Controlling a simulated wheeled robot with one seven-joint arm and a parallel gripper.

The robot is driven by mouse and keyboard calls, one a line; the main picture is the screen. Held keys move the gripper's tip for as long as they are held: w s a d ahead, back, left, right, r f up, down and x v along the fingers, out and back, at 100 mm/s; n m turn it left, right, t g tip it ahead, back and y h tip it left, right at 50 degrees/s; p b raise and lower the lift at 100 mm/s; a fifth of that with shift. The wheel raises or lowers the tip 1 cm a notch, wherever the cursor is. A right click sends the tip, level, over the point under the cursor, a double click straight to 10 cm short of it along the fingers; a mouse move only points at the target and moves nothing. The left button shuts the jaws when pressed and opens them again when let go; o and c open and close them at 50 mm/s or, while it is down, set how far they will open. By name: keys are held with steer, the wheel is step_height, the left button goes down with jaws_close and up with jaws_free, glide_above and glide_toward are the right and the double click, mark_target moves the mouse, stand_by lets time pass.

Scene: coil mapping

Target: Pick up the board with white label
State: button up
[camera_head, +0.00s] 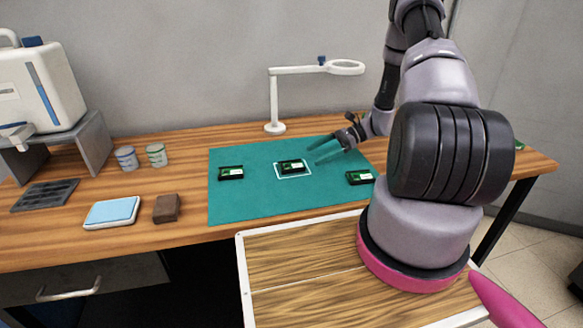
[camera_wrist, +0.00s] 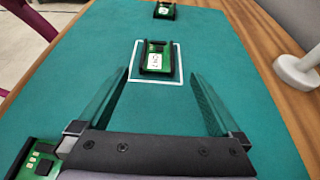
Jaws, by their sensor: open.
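A green board with a white label (camera_wrist: 155,61) sits in a black holder inside a white outlined rectangle on the teal mat; in the head view this middle board (camera_head: 292,167) is left of my gripper. A similar board (camera_head: 231,173) lies to its left; it shows at the top of the wrist view (camera_wrist: 164,10), also with a pale label. A third board (camera_head: 360,177) lies to the right, partly cut off at lower left in the wrist view (camera_wrist: 38,160). My gripper (camera_head: 312,154) is open and empty above the mat, its fingers (camera_wrist: 161,75) pointing toward the middle board.
The teal mat (camera_head: 250,204) is clear around the boards. A white ring lamp (camera_head: 274,127) stands behind it. To the left are two small jars (camera_head: 126,158), a blue-topped scale (camera_head: 112,212), a brown block (camera_head: 166,208), a dark tray (camera_head: 45,195) and a white machine on a stand.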

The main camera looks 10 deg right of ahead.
mark_target(292, 164)
steer(key=x, duration=0.8)
steer(key=shift+s+a+r, duration=0.2)
steer(key=shift+r, duration=0.1)
steer(key=c, duration=1.4)
